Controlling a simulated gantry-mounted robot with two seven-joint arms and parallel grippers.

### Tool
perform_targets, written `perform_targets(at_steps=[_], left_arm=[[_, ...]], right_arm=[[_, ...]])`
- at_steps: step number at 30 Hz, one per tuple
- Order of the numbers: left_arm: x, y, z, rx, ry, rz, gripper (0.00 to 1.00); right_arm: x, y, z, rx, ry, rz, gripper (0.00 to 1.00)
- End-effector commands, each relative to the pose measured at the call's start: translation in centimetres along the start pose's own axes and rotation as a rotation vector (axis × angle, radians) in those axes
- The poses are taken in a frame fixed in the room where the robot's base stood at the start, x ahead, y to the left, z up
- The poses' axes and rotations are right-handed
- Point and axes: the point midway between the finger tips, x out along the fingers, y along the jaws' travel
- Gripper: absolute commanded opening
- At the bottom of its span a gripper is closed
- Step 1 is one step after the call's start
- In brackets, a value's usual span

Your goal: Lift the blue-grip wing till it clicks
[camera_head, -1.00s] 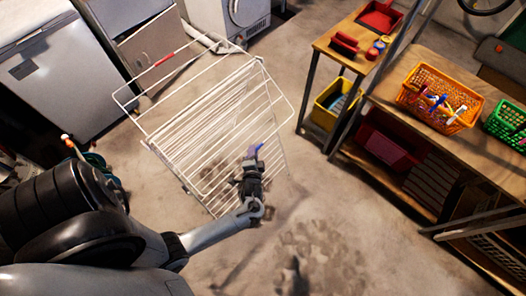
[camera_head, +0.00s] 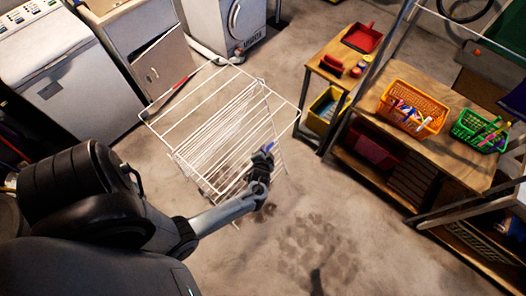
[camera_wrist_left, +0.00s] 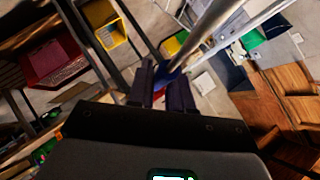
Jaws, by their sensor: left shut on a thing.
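A white wire drying rack (camera_head: 215,125) stands on the concrete floor in the middle of the head view. The blue grip (camera_head: 269,147) is at its near right side. My left gripper (camera_head: 263,158) reaches it from below and is shut on it, hiding part of it. In the left wrist view the blue grip (camera_wrist_left: 168,76) shows between the fingers, with a pale metal bar (camera_wrist_left: 210,28) running up from it. A red grip (camera_head: 182,81) is on the rack's far left bar. I cannot tell the wing's exact angle. My right gripper is out of view.
A wooden workbench (camera_head: 455,105) on the right holds an orange basket (camera_head: 418,120) and a green basket (camera_head: 478,140). A smaller table with a red tray (camera_head: 363,38) stands behind. White appliances (camera_head: 65,85) are at the back left.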

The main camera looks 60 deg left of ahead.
Motion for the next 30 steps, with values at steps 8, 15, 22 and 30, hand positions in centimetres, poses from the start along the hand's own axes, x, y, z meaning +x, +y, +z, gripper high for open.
perform_targets(at_steps=[8, 15, 22, 30], left_arm=[[-0.34, -0.65, -0.56, -0.026, -0.002, 0.027, 0.0], [-0.3, -0.66, -0.55, -0.027, -0.002, 0.027, 0.0], [-0.3, -0.68, -0.55, -0.027, -0.002, 0.026, 0.37], [-0.33, -0.67, -0.54, -0.026, -0.002, 0.026, 0.4]], right_arm=[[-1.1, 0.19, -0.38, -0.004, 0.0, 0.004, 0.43], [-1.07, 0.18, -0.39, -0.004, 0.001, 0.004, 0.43], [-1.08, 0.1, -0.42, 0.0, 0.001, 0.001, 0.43], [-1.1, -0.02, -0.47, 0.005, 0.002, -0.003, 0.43]])
